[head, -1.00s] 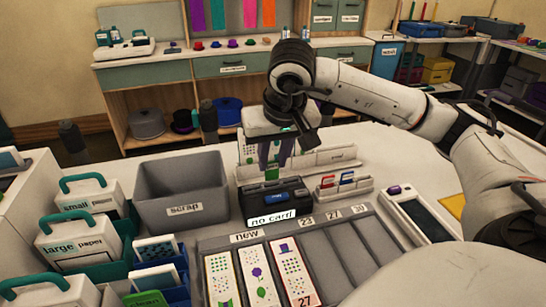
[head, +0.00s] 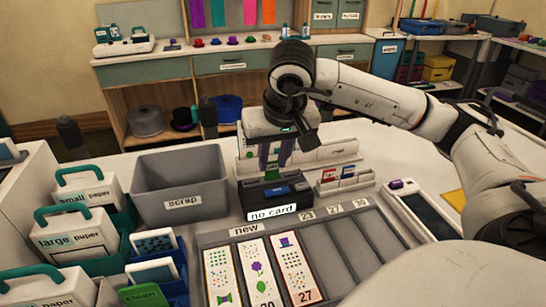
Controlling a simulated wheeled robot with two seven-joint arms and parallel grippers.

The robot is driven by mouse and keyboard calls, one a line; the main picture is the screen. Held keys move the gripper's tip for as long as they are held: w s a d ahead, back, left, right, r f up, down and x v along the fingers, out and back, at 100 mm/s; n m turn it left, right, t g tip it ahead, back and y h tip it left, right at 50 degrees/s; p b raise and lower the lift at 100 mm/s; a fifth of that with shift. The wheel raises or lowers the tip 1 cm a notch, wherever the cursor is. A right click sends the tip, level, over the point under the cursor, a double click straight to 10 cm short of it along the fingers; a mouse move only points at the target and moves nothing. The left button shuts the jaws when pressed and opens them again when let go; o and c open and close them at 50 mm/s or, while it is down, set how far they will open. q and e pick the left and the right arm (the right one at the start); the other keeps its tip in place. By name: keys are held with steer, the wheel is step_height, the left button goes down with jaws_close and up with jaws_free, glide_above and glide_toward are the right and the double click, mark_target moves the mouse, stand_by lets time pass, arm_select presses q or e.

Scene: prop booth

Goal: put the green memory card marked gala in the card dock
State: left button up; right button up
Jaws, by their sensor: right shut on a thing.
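My right gripper (head: 275,168) points down above the back of the dark card dock (head: 250,197). It is shut on a small green card (head: 274,178), of which only a little shows between the fingertips. Whether the card touches the dock, and any word on it, I cannot tell. The dock's front label (head: 273,213) reads "no card". A white card rack (head: 345,183) to the right of the dock holds a red card (head: 328,175) and a blue card (head: 348,172). My left gripper is not in view.
A grey scrap bin (head: 183,208) stands left of the dock. A tray (head: 345,262) with printed strips lies in front. A white stand (head: 335,150) is close behind the gripper.

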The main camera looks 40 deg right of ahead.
steer(key=shift+f+b, duration=0.4)
steer(key=shift+f, duration=0.2)
steer(key=o, duration=0.8)
steer(key=shift+r, duration=0.1)
steer(key=p+v, duration=0.1)
steer(key=v, duration=0.9)
steer(key=shift+s, duration=0.2)
